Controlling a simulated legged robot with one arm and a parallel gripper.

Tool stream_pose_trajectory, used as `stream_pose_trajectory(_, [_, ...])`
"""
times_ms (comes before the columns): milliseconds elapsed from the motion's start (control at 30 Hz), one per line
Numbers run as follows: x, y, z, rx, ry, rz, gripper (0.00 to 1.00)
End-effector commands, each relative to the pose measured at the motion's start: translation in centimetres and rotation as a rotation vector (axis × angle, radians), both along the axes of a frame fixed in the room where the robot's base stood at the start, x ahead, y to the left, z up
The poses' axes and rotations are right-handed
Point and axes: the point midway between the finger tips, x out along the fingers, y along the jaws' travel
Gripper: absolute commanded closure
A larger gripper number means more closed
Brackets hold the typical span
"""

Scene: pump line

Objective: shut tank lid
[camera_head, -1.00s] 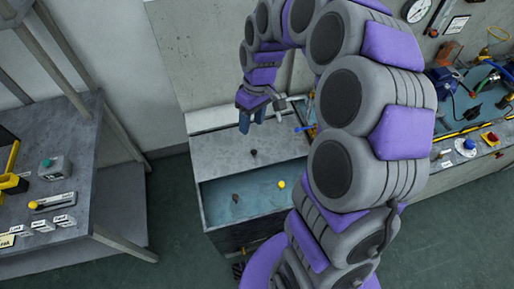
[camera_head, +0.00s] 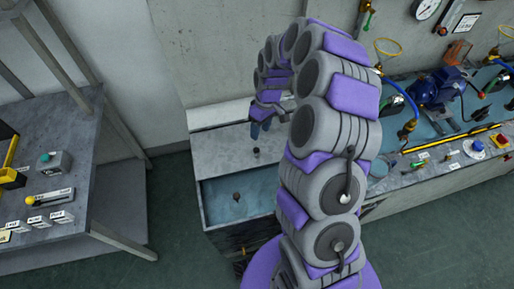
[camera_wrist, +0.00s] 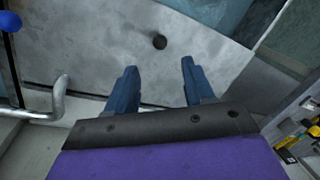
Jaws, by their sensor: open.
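The tank (camera_head: 206,208) is an open-topped box of water on the floor. Its flat grey lid (camera_head: 222,150) covers the back part, and water shows in the front part. A small black knob (camera_head: 256,151) stands on the lid. My gripper (camera_head: 261,131) is above the lid, just behind the knob. In the wrist view my gripper (camera_wrist: 158,78) is open, with nothing between its blue fingers. The knob (camera_wrist: 160,42) shows beyond the fingertips, roughly between their lines, on the lid (camera_wrist: 100,35). My arm hides the right side of the tank.
A bent metal pipe (camera_wrist: 60,100) and a blue ball-like part (camera_wrist: 10,21) are left in the wrist view. A workbench (camera_head: 85,190) stands left, with floor between it and the tank. A pump bench (camera_head: 440,180) with hoses and valves stands right.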

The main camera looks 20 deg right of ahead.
Motion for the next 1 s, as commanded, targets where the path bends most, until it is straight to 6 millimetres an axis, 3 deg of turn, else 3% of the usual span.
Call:
stream_pose_trajectory(200, [-0.7, 0.7, -4.6, 0.000, 0.006, 0.002, 0.47])
stream_pose_trajectory(433, [-0.9, 1.3, -8.0, -0.001, 0.002, 0.000, 0.47])
stream_pose_trajectory(633, [-1.1, 1.5, -9.3, -0.001, 0.001, 0.000, 0.47])
stream_pose_trajectory(933, [-1.1, 1.5, -9.5, 0.000, 0.000, 0.000, 0.47])
stream_pose_trajectory(1000, [-1.1, 1.5, -9.5, -0.001, 0.001, 0.000, 0.53])
